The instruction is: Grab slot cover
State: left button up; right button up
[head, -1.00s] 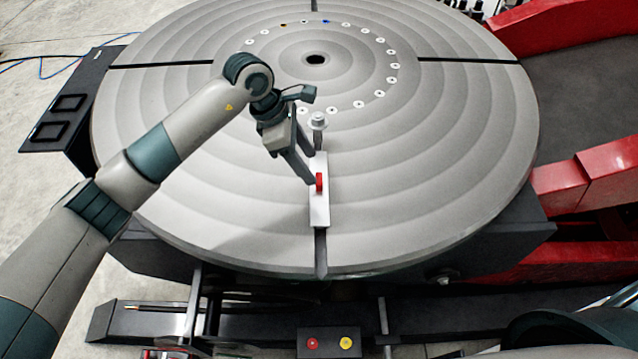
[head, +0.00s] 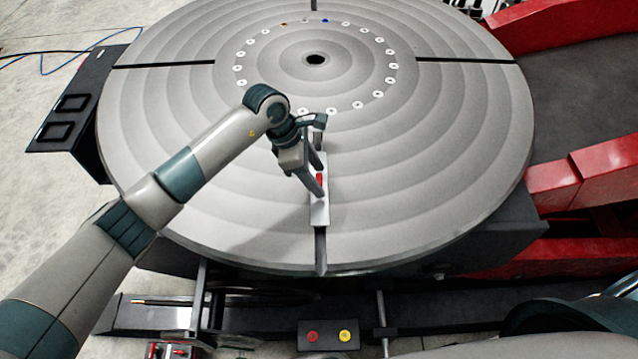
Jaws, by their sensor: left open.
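The slot cover (head: 319,213) is a narrow light metal plate lying over the front slot of the round turntable (head: 430,200). A red knob (head: 320,180) stands on the plate and is partly hidden by my gripper. My left gripper (head: 321,184) is open, with its fingers reaching down at the knob. One finger lies in front of the knob's left side; I cannot tell whether it touches. My right gripper is not in view.
The turntable has other radial slots, a centre hole (head: 316,59) and a ring of small white discs. A red frame (head: 580,185) stands at the right. A box with red and yellow buttons (head: 328,335) is at the front. The turntable right of the cover is clear.

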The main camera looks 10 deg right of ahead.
pick_arm(q)
jog(key=c, duration=1.3)
jog(key=shift+r, duration=0.1)
jog(key=shift+r+b, duration=0.8)
notch_tip(320, 180, up, 2)
jog(key=shift+s+d+r+b, duration=0.1)
jog(key=shift+s+r+b, duration=0.05)
jog(key=shift+b, duration=0.7)
jog(key=s+d+r+b, duration=0.4)
jog(key=s+r, duration=0.3)
jog(key=s, duration=0.3)
jog(key=shift+d+b, duration=0.4)
jog(key=shift+d, duration=0.2)
